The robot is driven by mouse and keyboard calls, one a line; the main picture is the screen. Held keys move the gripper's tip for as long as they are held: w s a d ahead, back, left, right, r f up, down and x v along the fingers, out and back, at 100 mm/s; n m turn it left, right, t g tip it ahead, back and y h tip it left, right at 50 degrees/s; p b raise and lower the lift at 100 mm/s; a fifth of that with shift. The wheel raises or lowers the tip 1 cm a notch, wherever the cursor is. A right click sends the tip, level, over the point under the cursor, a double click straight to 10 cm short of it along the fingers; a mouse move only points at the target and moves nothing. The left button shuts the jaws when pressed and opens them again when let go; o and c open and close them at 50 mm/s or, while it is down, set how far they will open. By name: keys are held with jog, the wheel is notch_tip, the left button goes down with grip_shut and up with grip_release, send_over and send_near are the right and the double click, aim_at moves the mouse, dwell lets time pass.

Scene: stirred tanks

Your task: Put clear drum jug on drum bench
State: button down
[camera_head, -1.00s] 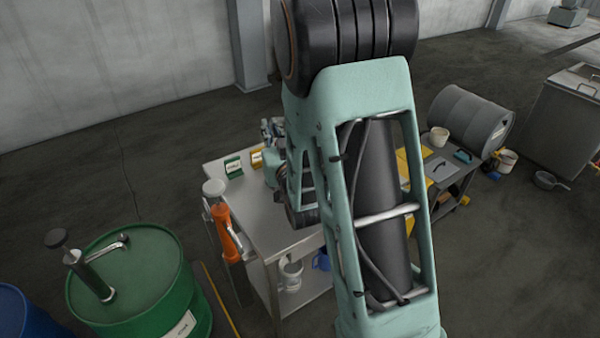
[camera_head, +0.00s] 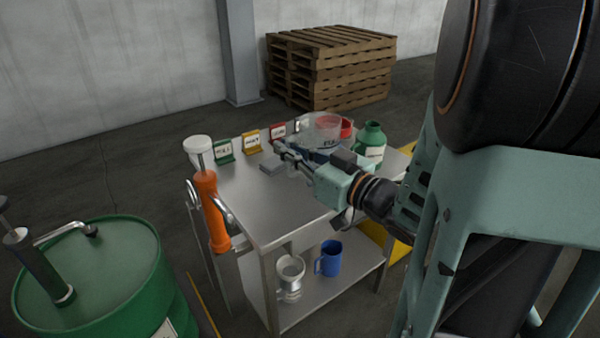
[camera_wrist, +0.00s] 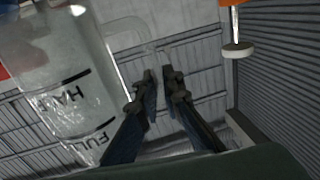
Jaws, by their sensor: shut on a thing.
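The clear jug (camera_head: 327,122) shows above the far part of a steel bench (camera_head: 262,212), partly behind my gripper (camera_head: 280,149) in the head view. In the wrist view the clear jug (camera_wrist: 62,75) fills the left side, with dark HALF and FULL marks. Its clear handle (camera_wrist: 127,48) reaches toward my fingers (camera_wrist: 160,80). My gripper is shut on the jug, at the handle side. The exact contact is hard to see. Whether the jug's base touches the bench top cannot be told.
Small label stands (camera_head: 251,141) line the bench's back edge. A green bottle (camera_head: 371,144) stands right of the jug. An orange pump (camera_head: 211,208) rises at the left corner beside a green drum (camera_head: 95,270). A blue mug (camera_head: 329,258) sits on the lower shelf. The bench's front top is clear.

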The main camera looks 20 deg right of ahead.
jog(key=w+a+f+b, duration=0.2)
jog(key=w+a+f, duration=0.1)
jog(key=w+f, duration=0.2)
jog(key=w+a+f+y+b, duration=0.1)
jog(key=w+a+f+b, duration=0.2)
jog(key=f, duration=0.7)
jog(key=shift+w+a+f+n, duration=0.15)
jog(key=shift+w+a+n, duration=0.15)
jog(key=shift+w, duration=0.95)
jog(key=shift+f+b, duration=0.25)
jog(key=shift+b, duration=0.15)
jog(key=c, duration=2.1)
grip_release()
jog(key=shift+r, duration=0.15)
